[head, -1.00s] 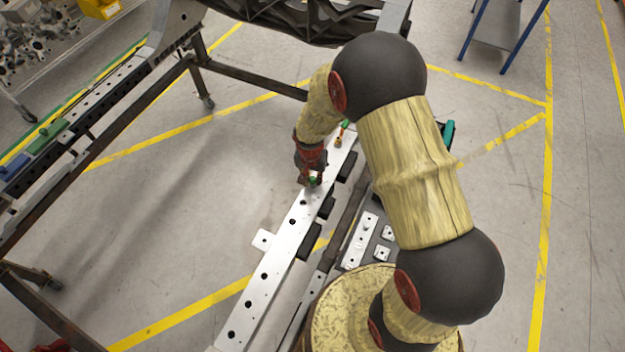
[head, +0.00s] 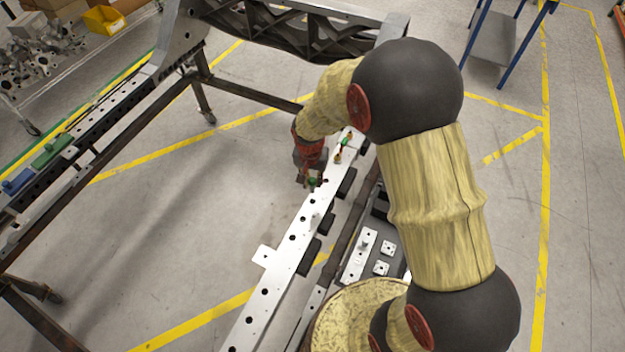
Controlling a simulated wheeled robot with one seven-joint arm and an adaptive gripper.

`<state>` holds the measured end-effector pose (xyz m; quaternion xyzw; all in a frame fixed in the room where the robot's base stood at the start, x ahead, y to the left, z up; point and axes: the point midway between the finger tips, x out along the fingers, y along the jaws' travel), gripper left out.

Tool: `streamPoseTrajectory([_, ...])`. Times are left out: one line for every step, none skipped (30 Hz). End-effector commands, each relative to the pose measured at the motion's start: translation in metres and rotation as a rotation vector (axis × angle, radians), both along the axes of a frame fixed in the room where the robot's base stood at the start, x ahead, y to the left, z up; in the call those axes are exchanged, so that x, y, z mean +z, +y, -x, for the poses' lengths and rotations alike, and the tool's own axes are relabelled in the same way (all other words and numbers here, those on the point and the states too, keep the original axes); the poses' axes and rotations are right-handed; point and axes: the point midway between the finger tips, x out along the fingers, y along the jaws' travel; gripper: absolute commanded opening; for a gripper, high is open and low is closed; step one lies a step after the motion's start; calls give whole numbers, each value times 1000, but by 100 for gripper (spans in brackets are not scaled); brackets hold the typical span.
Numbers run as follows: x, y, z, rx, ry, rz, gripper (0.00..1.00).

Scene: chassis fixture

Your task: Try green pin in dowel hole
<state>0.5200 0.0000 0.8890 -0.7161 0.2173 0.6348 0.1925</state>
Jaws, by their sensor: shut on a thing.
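A long pale metal rail (head: 277,262) with a row of dark round holes runs from bottom centre up to the right. My gripper (head: 313,183), red and dark, points down by the rail's left edge near its upper part. It is shut on the small green pin (head: 312,181), which shows at the fingertips. The pin's lower end is too small to make out, so I cannot tell whether it touches the rail or is over a hole. Another small green-topped piece (head: 346,142) stands farther up the rail, beside small orange-brown parts.
Black blocks (head: 326,223) line the rail's right side. A dark tray with white plates (head: 357,256) lies to the right, beside my arm. A dark steel frame (head: 250,82) stands at left and behind. Open floor lies left of the rail.

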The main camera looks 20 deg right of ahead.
Motion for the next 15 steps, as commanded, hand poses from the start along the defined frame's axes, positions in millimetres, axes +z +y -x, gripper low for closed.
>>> streamPoseTrajectory([2, 0, 0, 0, 0, 0, 0])
streamPoseTrajectory([2, 0, 0, 0, 0, 0, 0])
streamPoseTrajectory([4, 0, 0, 0, -1, 1, 0])
streamPoseTrajectory([6, 0, 0, 0, -1, 0, 0])
streamPoseTrajectory([7, 0, 0, 0, -1, 0, 0])
streamPoseTrajectory([10, 0, 0, 0, -1, 0, 0])
streamPoseTrajectory([11, 0, -1, 0, -1, 0, 0])
streamPoseTrajectory([13, 0, -1, 0, -1, 0, 0])
streamPoseTrajectory([15, 0, -1, 0, -1, 0, 0])
streamPoseTrajectory([17, 0, -1, 0, -1, 0, 0])
streamPoseTrajectory([19, 0, 0, 0, -1, 0, 0])
streamPoseTrajectory([21, 0, -1, 0, -1, 0, 0])
streamPoseTrajectory([22, 0, -1, 0, -1, 0, 0])
streamPoseTrajectory([24, 0, 0, 0, -1, 0, 0])
streamPoseTrajectory([26, 0, 0, 0, -1, 0, 0])
